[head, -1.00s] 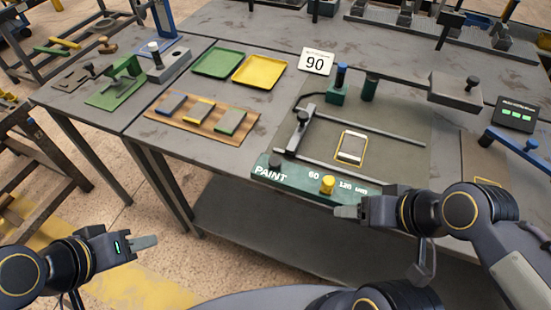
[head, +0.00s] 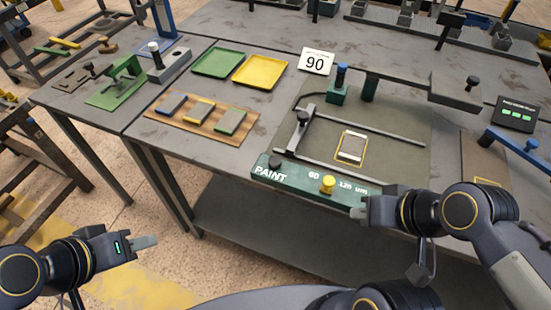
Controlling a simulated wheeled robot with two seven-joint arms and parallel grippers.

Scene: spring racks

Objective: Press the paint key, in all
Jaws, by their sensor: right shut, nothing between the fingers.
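The green paint panel (head: 300,183) runs along the table's front edge, marked "PAINT", "60" and "120 um". A dark round key (head: 275,160) sits at its left end above the word PAINT. A yellow knob (head: 327,184) stands between the two numbers. My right gripper (head: 357,213) is shut and empty near the panel's right end, well to the right of the dark key; I cannot tell if it touches the panel. My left gripper (head: 146,242) hangs in front of the table, away from the panel, seen side-on, so its opening is unclear.
Behind the panel are a sliding bar (head: 301,127) on rails and a yellow-framed plate (head: 352,147). A small display (head: 515,113) is at right.

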